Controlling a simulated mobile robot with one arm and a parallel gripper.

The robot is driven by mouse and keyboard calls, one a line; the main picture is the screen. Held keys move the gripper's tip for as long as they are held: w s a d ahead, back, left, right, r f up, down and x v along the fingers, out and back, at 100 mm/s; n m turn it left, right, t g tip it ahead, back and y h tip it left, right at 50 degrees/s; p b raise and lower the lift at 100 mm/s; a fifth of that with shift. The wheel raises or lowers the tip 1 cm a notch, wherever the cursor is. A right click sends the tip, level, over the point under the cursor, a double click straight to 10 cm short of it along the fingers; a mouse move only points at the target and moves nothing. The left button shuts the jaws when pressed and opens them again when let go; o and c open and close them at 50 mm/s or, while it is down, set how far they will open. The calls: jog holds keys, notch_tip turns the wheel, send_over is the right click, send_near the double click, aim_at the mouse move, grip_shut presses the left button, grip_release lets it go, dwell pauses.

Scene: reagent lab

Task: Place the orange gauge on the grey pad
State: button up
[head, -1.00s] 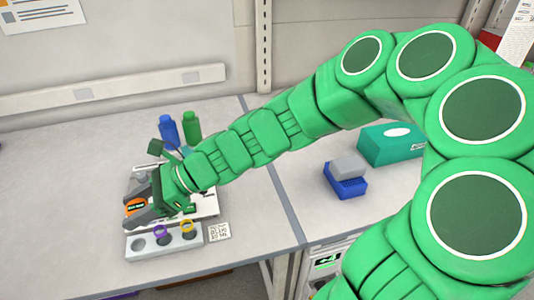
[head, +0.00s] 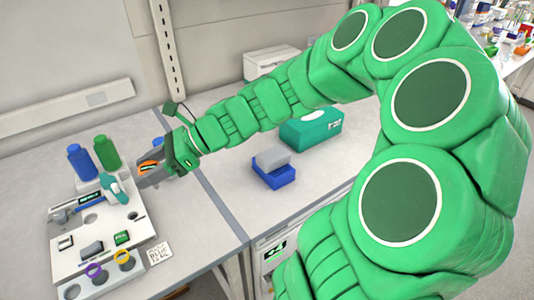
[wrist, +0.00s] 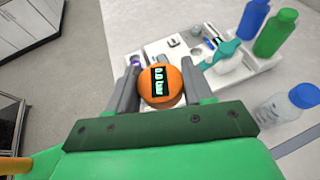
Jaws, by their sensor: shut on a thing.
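The orange gauge (wrist: 152,99) is round, with a dark display reading about "0.0 bar". My gripper (wrist: 160,82) is shut on it, one grey finger on each side. In the head view the orange gauge (head: 149,167) shows between the fingers of my gripper (head: 151,172), above the bench at the back right corner of the white board. I cannot tell for certain which thing is the grey pad. A grey block (head: 270,157) lies on a blue box to the right, and a small dark grey piece (head: 92,248) is on the board.
The white board (head: 100,216) holds a teal-handled tool (head: 114,187), a caliper-like tool and purple and yellow rings. Blue (head: 80,162) and green (head: 106,153) bottles stand behind. A clear blue-capped bottle (wrist: 285,104) is near my gripper. A teal box (head: 311,130) stands right.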

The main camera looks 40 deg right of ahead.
jog(key=s+d+r+m+t+h, duration=0.1)
jog(key=s+d+m+t, duration=0.15)
jog(key=d, duration=0.65)
jog(key=s+d+r+m+t+h, duration=0.15)
jog(key=s+d, duration=0.25)
jog(key=d, duration=0.6)
jog(key=s+d+r+m+t+h, duration=0.1)
jog(key=s+d+r+m+t, duration=0.15)
jog(key=d, duration=0.65)
send_over(274, 153)
jog(key=shift+n+g, duration=0.35)
jog(key=shift+s+a+f, duration=0.1)
jog(key=shift+a+f, duration=0.05)
jog(key=shift+f, duration=6.8)
jog(key=shift+f, duration=0.1)
jog(key=o, duration=1)
jog(key=shift+o, duration=0.2)
